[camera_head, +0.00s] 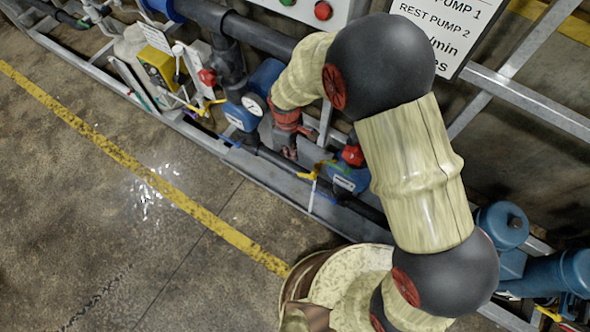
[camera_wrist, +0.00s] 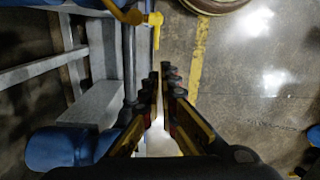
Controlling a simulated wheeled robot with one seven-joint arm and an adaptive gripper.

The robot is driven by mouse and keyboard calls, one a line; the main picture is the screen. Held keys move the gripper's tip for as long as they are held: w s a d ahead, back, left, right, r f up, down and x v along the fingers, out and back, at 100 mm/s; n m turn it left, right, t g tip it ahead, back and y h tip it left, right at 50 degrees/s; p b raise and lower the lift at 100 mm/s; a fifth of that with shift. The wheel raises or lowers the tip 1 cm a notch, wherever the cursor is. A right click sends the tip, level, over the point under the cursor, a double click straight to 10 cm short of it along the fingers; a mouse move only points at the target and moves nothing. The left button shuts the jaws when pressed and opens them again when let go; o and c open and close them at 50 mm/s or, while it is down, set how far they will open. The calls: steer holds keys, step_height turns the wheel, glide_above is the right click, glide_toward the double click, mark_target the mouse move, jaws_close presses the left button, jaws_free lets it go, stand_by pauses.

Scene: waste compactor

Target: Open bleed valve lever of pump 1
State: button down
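A small yellow lever (camera_head: 318,170) sits by a blue pump part (camera_head: 347,180) near the middle of the head view. In the wrist view a yellow lever (camera_wrist: 156,27) shows at the top, beside a curved yellow piece (camera_wrist: 126,12). My gripper (camera_head: 289,152) points down to the left of that lever in the head view, apart from it. In the wrist view my gripper (camera_wrist: 162,73) has a narrow gap between its fingertips, with nothing seen held there. Which pump this lever belongs to cannot be read.
Another yellow lever (camera_head: 203,106) is farther left by a gauge (camera_head: 253,106). A grey steel frame (camera_head: 245,160) runs along the pumps. A sign (camera_head: 440,30) hangs behind my arm. The floor left of the yellow line (camera_head: 150,170) is clear.

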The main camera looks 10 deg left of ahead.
step_height(320, 180, down, 12)
steer(key=d+m+b, duration=0.1)
steer(key=b, duration=0.3)
steer(key=shift+w+d+r+y, duration=0.15)
steer(key=shift+w+d+y, duration=0.15)
steer(key=shift+d+y, duration=0.1)
